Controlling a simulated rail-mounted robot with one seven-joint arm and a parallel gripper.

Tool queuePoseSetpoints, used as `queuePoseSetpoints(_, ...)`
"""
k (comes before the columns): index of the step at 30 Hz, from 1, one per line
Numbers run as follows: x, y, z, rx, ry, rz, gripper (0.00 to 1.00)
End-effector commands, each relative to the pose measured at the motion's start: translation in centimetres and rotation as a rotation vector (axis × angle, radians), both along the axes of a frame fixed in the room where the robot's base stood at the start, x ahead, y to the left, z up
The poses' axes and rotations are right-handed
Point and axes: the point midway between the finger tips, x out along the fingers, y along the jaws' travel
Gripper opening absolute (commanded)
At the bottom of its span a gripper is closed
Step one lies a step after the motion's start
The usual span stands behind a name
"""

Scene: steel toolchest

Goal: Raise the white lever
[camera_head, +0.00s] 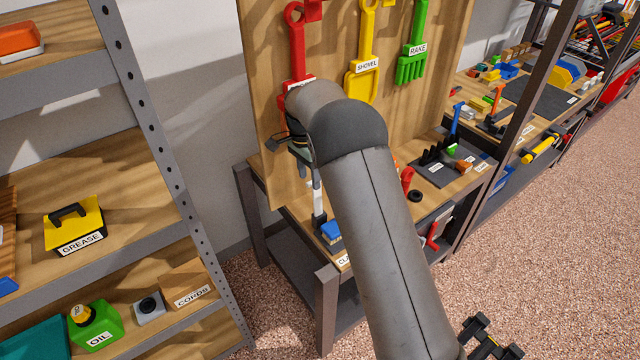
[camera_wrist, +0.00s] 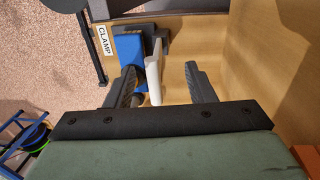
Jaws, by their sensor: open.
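In the wrist view, the white lever (camera_wrist: 153,78) is a slim upright-looking piece beside a blue clamp body (camera_wrist: 128,50) with a CLAMP label (camera_wrist: 104,40). My gripper (camera_wrist: 160,72) is open, with the lever between its two dark fingers, closer to the left finger. I cannot tell whether that finger touches it. In the head view, the blue clamp (camera_head: 331,231) sits at the near left end of the wooden workbench.
A wooden pegboard (camera_head: 262,100) stands behind the bench, with a red tool (camera_head: 297,45), a yellow shovel (camera_head: 364,60) and a green rake (camera_head: 412,50) hanging on it. A dark tool tray (camera_head: 432,172) is farther right on the bench. Shelves with labelled items stand at left.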

Motion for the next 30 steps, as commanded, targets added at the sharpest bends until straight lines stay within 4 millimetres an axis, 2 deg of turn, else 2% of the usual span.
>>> queuePoseSetpoints(9, -5.1, -1.3, 6.1, 0.001, -0.003, 0.000, 0.49)
queuePoseSetpoints(15, -9.5, -2.3, 7.8, 0.001, -0.001, 0.001, 0.49)
queuePoseSetpoints(19, -11.6, -2.9, 8.8, 0.000, -0.001, 0.001, 0.49)
queuePoseSetpoints(24, -13.2, -3.3, 9.7, 0.000, 0.000, 0.000, 0.49)
queuePoseSetpoints(30, -13.7, -3.4, 9.9, -0.001, 0.002, 0.000, 0.49)
